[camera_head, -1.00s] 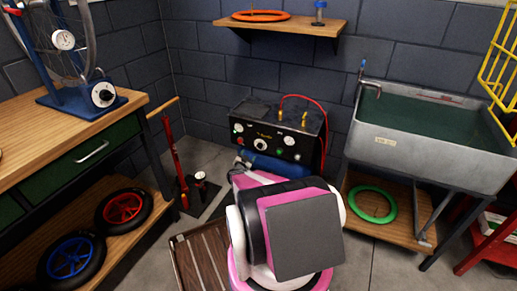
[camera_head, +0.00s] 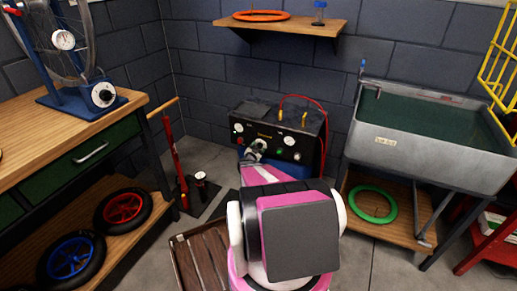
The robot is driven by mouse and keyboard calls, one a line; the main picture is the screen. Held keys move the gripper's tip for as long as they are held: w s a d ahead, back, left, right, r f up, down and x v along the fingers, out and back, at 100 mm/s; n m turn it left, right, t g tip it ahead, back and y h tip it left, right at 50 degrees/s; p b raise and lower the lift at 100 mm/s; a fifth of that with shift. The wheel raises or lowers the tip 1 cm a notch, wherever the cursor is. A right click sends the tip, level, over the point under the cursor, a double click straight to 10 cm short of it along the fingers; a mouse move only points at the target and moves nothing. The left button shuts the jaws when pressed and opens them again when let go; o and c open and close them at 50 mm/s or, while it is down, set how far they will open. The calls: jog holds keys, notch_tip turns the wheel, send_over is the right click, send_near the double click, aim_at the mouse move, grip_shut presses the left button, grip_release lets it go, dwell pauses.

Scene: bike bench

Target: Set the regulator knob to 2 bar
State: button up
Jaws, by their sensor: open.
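The compressor unit (camera_head: 292,120) stands against the back wall, with a dark front panel, gauges and a red hose. The regulator knob is on the left-middle of this panel, largely hidden behind my gripper (camera_head: 257,147). My gripper is open, with its fingers at the knob. I cannot tell if they touch it or what the knob's pointer reads. A white gauge (camera_head: 239,128) shows to the left of the knob and another gauge (camera_head: 288,141) to its right. Their readings are too small to tell.
The grey sink (camera_head: 420,166) stands to the right, above a shelf with a green ring (camera_head: 372,204). The wooden workbench (camera_head: 60,130) is on the left. A red floor pump (camera_head: 172,150) stands left of the compressor. A brown slatted crate (camera_head: 203,258) is at front.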

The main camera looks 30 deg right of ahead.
jog(key=shift+w+d, duration=0.15)
jog(key=shift+d, duration=0.1)
jog(key=c, duration=0.9)
jog(key=shift+m, duration=0.3)
jog(key=m, duration=0.3)
jog(key=shift+a, duration=0.1)
jog(key=m, duration=0.3)
jog(key=shift+w+r+m, duration=0.1)
jog(key=shift+w+m, duration=0.05)
jog(key=shift+m, duration=0.15)
jog(key=m, duration=0.4)
jog(key=shift+r, duration=0.1)
jog(key=shift+a+r+m, duration=0.1)
jog(key=shift+m, duration=1.1)
